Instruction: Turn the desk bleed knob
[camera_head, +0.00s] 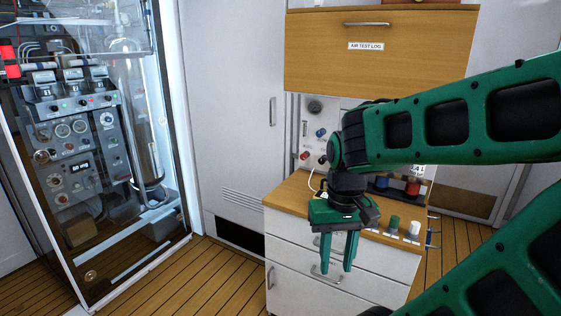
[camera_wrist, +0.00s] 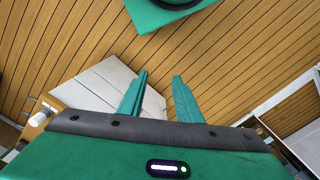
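My gripper (camera_head: 337,252) hangs fingers down in front of the white drawers of the desk (camera_head: 285,190), at the right of the head view. Its two green fingers are apart with nothing between them; they also show apart in the wrist view (camera_wrist: 159,85). Behind my arm, a small panel (camera_head: 312,132) above the desk top carries a blue knob (camera_head: 320,133), a red knob (camera_head: 304,155) and a dark round part (camera_head: 315,106). My arm hides part of this panel. I cannot tell which of these is the bleed knob.
A wooden cabinet labelled AIR TEST LOG (camera_head: 366,46) hangs above the desk. Coloured bottles (camera_head: 412,187) and small jars (camera_head: 393,224) stand on the desk top. A glass-fronted equipment cabinet (camera_head: 75,140) with gauges stands at left. The plank floor (camera_head: 205,270) between is clear.

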